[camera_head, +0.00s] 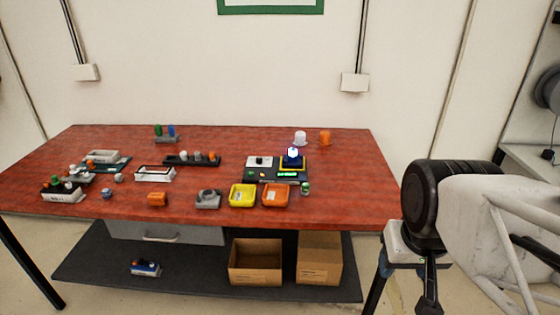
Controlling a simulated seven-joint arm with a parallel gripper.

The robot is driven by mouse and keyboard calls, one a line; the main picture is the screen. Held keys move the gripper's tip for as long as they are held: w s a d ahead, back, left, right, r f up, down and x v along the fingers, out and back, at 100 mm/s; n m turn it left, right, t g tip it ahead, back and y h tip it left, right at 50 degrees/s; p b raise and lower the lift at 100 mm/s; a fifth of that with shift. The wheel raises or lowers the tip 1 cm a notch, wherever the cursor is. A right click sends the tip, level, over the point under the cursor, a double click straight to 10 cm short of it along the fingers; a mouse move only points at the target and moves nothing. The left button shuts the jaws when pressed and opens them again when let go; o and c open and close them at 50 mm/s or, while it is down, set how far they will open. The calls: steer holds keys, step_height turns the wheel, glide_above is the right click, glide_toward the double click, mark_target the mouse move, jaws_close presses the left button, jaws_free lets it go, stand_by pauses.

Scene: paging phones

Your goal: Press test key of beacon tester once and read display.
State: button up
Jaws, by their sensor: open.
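What looks like the beacon tester (262,178) is a dark unit on the right half of the red table. On it are a white panel (259,161) with a black key or knob, a yellow-edged socket holding a dark blue beacon (293,160) with a bright white-blue top, and a small green-lit display (287,174). The display's text is too small to read. My gripper (407,283) is at the lower right, beyond the table's right edge and well apart from the tester. It is open and points down; nothing shows between its fingers.
A yellow tray (233,204) and an orange tray (266,205) stand in front of the tester, with a green cylinder (305,188) at right. White (300,138) and orange (325,137) beacons stand behind it. Small devices crowd the left half. Cardboard boxes (320,275) sit on the lower shelf.

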jaws_close()
stand_by(1.5)
